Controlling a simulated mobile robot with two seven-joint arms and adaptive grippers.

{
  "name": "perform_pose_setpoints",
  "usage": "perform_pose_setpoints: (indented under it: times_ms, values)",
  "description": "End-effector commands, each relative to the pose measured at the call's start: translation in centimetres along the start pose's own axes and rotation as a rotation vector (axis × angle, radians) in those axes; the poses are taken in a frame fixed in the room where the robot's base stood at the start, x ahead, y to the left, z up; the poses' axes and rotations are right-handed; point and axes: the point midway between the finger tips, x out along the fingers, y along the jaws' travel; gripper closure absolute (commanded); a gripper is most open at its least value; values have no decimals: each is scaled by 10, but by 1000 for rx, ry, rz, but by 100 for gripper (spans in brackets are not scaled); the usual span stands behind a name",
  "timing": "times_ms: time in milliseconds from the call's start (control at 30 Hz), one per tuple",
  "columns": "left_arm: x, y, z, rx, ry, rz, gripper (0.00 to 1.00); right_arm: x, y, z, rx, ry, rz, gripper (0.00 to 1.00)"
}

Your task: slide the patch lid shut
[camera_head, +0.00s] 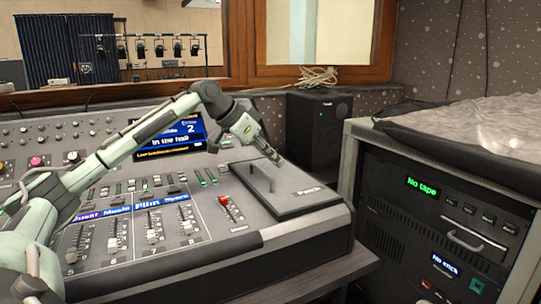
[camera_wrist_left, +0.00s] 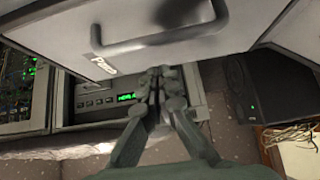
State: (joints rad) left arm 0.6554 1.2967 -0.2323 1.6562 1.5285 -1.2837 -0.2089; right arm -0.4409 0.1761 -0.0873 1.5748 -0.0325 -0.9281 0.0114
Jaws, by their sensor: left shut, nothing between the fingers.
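My left gripper (camera_head: 277,160) is shut and empty, near the lid's far edge and behind the handle. In the left wrist view the fingers (camera_wrist_left: 158,85) sit close to the lid (camera_wrist_left: 215,45) and its curved handle (camera_wrist_left: 165,40), with nothing between them; I cannot tell if they touch. My right gripper is out of view.
The desk has several faders, one with a red cap (camera_head: 224,201), and a screen (camera_head: 170,136). A black speaker (camera_head: 319,131) stands behind the lid. A rack (camera_head: 430,215) stands at the right beyond a gap. A window frame (camera_head: 310,74) runs along the back.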

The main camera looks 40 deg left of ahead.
Motion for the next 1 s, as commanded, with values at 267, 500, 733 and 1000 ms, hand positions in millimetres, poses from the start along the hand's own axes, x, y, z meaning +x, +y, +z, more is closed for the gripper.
perform_pose_setpoints:
  times_ms: [267, 500, 733, 1000]
  values:
    - [-35, -1, -1, 0, 2, -5, 100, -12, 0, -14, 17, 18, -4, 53]
    - [-76, 0, -1, 1, 3, -5, 100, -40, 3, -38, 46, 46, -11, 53]
    - [-98, 0, -2, 0, 2, -1, 100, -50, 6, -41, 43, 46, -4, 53]
    - [-100, 0, -3, 0, 3, -1, 100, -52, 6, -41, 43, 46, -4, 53]
